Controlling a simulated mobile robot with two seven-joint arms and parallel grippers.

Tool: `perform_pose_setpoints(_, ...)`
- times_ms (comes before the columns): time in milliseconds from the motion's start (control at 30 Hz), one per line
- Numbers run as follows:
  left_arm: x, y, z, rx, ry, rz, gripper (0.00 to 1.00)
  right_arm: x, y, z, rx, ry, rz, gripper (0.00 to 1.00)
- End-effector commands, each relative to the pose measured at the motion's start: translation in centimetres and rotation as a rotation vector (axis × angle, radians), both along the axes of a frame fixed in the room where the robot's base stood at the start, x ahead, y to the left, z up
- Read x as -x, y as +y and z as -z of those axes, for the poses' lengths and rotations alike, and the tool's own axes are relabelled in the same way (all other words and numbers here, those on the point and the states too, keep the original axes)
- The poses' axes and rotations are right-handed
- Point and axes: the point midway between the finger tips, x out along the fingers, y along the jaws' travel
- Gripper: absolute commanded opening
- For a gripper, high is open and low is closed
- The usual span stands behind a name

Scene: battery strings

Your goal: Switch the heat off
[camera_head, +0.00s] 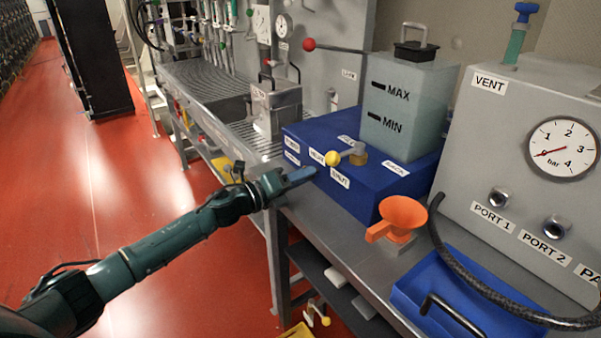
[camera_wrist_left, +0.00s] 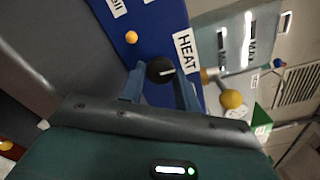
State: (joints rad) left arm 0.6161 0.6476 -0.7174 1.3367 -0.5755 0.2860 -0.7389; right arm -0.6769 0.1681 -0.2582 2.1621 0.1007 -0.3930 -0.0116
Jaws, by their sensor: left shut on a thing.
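The heat knob (camera_wrist_left: 160,70) is a round black dial with a white pointer line, on the front of the blue box (camera_head: 358,200). The white HEAT label (camera_wrist_left: 186,52) is beside it. In the left wrist view the pointer line points right, toward the label side. My left gripper (camera_wrist_left: 158,80) has one blue finger on each side of the knob and is shut on it. In the head view my left gripper (camera_head: 302,175) reaches the box's front face, and the knob is hidden behind the fingers. My right gripper is not in view.
A small amber lamp (camera_wrist_left: 131,37) is on the blue box. A grey tank (camera_head: 405,105) stands on top. An orange funnel (camera_head: 402,214) is to the right.

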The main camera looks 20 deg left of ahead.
Motion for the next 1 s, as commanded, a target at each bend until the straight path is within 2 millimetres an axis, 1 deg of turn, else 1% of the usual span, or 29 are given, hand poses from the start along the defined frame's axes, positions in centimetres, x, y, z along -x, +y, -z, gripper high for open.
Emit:
perform_pose_setpoints(300, 0.02, -0.01, 0.02, 0.059, 0.047, 0.001, 0.10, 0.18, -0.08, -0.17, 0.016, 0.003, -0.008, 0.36)
perform_pose_setpoints(700, 0.02, -0.01, 0.04, 0.064, 0.051, 0.001, 0.09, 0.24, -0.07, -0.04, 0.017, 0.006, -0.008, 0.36)
perform_pose_setpoints(733, 0.02, -0.01, 0.04, 0.064, 0.051, 0.001, 0.33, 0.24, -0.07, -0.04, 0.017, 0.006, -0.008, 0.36)
perform_pose_setpoints(900, 0.02, 0.00, 0.03, 0.064, 0.050, 0.001, 0.47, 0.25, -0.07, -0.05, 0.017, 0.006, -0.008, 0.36)
perform_pose_setpoints(1000, 0.01, -0.01, 0.02, 0.064, 0.050, 0.000, 0.53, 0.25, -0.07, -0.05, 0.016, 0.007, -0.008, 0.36)
